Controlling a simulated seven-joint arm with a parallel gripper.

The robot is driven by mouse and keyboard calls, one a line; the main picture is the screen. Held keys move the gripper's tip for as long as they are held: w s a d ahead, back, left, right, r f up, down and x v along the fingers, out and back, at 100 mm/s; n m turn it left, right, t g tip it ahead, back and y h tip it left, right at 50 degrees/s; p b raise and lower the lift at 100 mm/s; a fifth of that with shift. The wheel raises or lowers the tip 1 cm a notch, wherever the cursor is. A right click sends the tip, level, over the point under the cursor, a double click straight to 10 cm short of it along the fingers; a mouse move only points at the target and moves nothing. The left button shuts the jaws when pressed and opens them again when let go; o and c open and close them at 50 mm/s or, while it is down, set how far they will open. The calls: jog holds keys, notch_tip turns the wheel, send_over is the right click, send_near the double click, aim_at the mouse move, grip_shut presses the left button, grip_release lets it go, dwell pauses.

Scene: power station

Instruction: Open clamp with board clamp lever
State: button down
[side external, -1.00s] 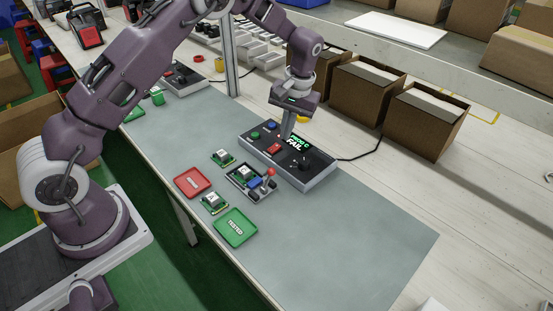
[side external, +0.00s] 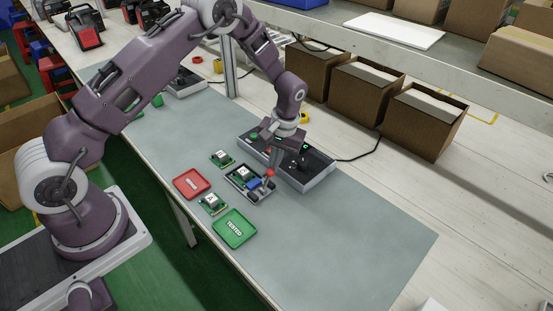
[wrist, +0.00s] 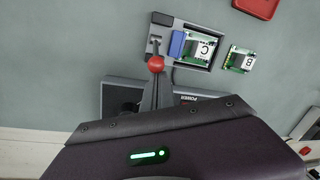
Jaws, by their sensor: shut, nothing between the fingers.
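The board clamp fixture (side external: 240,193) is a grey block on the table. A green board marked C (wrist: 203,48) sits in it beside a blue part (wrist: 177,43). The clamp lever has a red ball knob (side external: 270,173), which also shows in the wrist view (wrist: 156,63). My gripper (side external: 273,167) is shut and empty, pointing down with its fingertips right at the red ball. In the wrist view the fingertips (wrist: 157,76) overlap the ball's near edge. I cannot tell whether they touch it. The lever's shaft is mostly hidden.
The test console (side external: 318,178) stands just behind the clamp, partly hidden by my gripper. A red tray (side external: 192,183), a green TESTED tray (side external: 234,228) and two loose boards (side external: 212,204) (side external: 221,158) lie around the clamp. The table's right end is clear.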

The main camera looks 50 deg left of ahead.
dwell(0.3)
jog(key=shift+s+r+t, duration=0.2)
jog(key=shift+t, duration=0.2)
jog(key=shift+s+r+t, duration=0.15)
jog(key=shift+s+t, duration=0.15)
jog(key=shift+t, duration=0.1)
jog(key=s+t, duration=0.1)
jog(key=s+r+t, duration=0.1)
jog(key=shift+s+t, duration=0.15)
jog(key=shift+t, duration=0.25)
jog(key=shift+s, duration=0.25)
jog(key=shift+s+r, duration=0.1)
jog(key=shift+s, duration=0.65)
jog(key=shift+r, duration=0.1)
